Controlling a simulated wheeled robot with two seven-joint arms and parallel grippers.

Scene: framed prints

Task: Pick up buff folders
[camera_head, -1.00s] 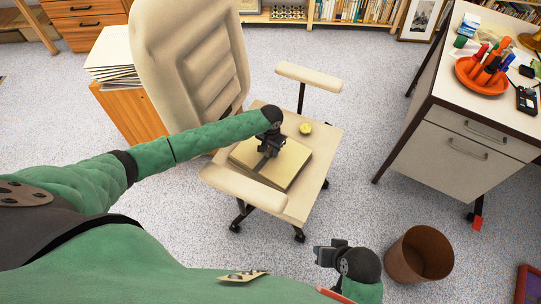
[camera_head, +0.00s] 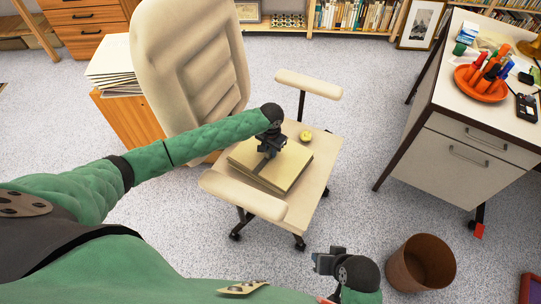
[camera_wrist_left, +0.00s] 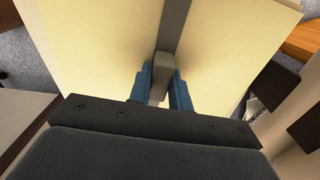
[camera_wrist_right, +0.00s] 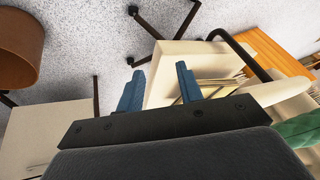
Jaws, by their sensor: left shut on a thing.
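The buff folders (camera_head: 288,173) form a flat stack with a grey strap across the middle, at the seat of the cream office chair. They also fill much of the left wrist view (camera_wrist_left: 110,40). My left gripper (camera_head: 267,153) is over the middle of the stack. In the left wrist view its blue fingers (camera_wrist_left: 165,88) are shut on a grey block at the strap. My right gripper (camera_head: 318,262) is away from the stack, in front of the chair. In the right wrist view its fingers (camera_wrist_right: 158,88) are spread apart with nothing between them.
The chair (camera_head: 310,205) has armrests on both sides of the stack. A small yellow round thing (camera_head: 305,136) lies behind the folders. A brown bin (camera_head: 421,263) stands at lower right. A white desk (camera_head: 450,150) is at right. A wooden cabinet with papers (camera_head: 117,65) stands left.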

